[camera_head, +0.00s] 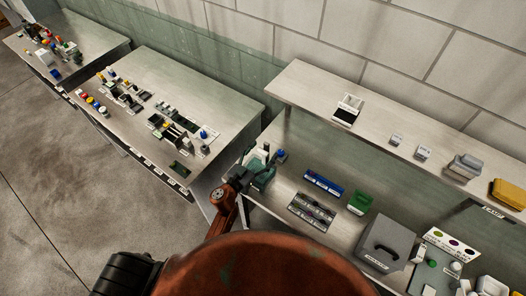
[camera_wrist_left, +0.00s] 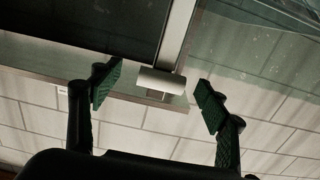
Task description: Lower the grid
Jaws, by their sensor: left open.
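My left gripper (camera_head: 248,172) reaches the left end of the right-hand bench, beside a small grey-green device (camera_head: 264,179). In the left wrist view the left gripper (camera_wrist_left: 159,76) is open, its two green-padded fingers apart. A short pale cylinder (camera_wrist_left: 160,82) on a light upright bar shows between the fingers, with gaps on both sides. I cannot tell how far in front of the fingertips it is. I cannot tell for sure which part is the grid; the arm and gripper partly cover the device. My right gripper is not in view.
On the right-hand bench are a blue rack (camera_head: 324,184), a grey panel (camera_head: 312,212), a green item (camera_head: 360,202) and a grey case (camera_head: 385,243). A shelf (camera_head: 310,85) runs above and behind. Another bench (camera_head: 215,100) with several small parts stands left, across a gap.

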